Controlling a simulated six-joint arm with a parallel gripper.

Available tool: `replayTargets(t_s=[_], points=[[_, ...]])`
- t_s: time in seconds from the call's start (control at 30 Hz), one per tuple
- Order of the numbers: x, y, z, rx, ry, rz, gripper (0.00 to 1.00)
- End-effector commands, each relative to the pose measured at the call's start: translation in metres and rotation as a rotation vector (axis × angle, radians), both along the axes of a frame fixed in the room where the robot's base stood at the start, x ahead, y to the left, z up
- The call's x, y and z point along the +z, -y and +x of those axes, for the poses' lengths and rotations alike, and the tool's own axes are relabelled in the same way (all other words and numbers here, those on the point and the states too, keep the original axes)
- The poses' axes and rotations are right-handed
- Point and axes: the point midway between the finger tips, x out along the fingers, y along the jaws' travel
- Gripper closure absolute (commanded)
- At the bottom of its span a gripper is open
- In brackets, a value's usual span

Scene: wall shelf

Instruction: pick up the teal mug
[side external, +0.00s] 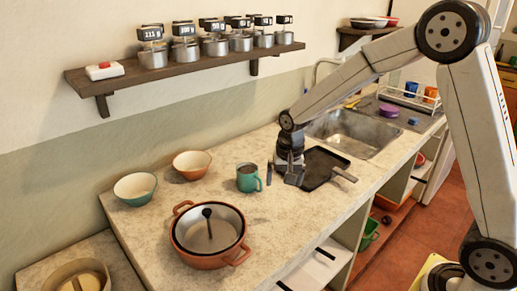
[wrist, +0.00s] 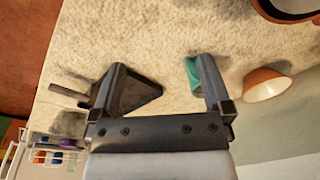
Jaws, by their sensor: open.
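The teal mug (side external: 248,178) stands upright on the counter in the side view, with its handle toward the lower right. My gripper (side external: 281,178) is open and empty, just to the right of the mug and apart from it, pointing down near the counter. In the wrist view, the teal mug (wrist: 191,72) shows in part beside the inner edge of the right finger, which hides the rest of it. The space between the two fingertips (wrist: 161,69) shows bare counter.
A dark square pan (side external: 318,167) lies right beside my gripper. An orange pot (side external: 190,258) with a glass lid stands in front left. An orange bowl (side external: 192,173) and a teal bowl (side external: 135,199) stand left of the mug. A wall shelf (side external: 130,79) holds several canisters. A sink (side external: 365,135) lies behind right.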

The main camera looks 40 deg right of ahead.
Motion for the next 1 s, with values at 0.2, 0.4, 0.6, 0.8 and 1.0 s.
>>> replayTargets(t_s=[0.2, 0.4, 0.6, 0.8, 1.0], points=[[-0.008, 0.008, 0.047, -0.224, -0.037, 0.022, 0.0], [-0.017, 0.016, 0.084, -0.432, -0.072, 0.035, 0.0], [-0.029, 0.024, 0.115, -0.639, -0.104, 0.041, 0.0], [-0.039, 0.031, 0.137, -0.81, -0.127, 0.043, 0.0], [-0.044, 0.034, 0.145, -0.893, -0.139, 0.041, 0.0]])
